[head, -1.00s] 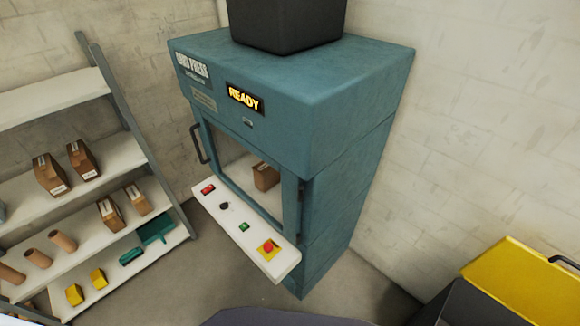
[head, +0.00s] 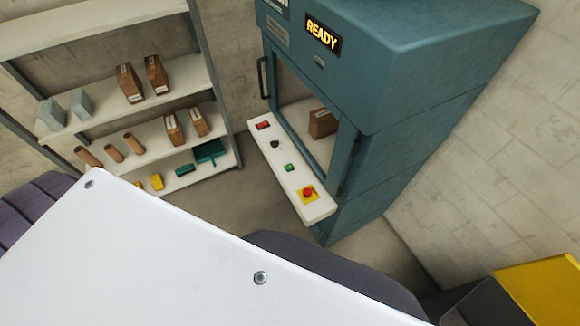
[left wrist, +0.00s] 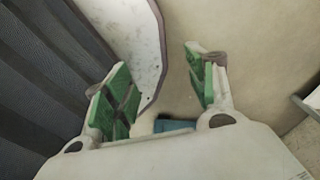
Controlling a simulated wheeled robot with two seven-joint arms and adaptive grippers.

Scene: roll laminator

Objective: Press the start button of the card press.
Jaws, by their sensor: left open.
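The teal card press (head: 400,110) stands at the upper right in the head view, with its display (head: 323,32) reading READY. Its white control panel (head: 297,183) sticks out at the front. On it are a red switch (head: 263,125), a black knob (head: 276,144), a green button (head: 289,167) and a red mushroom button on a yellow plate (head: 308,192). In the left wrist view my left gripper (left wrist: 160,90) is open and empty, with green finger pads. Neither gripper shows in the head view.
A shelf rack (head: 130,100) with brown packages, tubes and small yellow and teal items stands at the left. A brown package (head: 323,123) sits inside the press. A yellow-topped case (head: 545,290) is at lower right. A large white panel, apparently mine, covers the lower left foreground.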

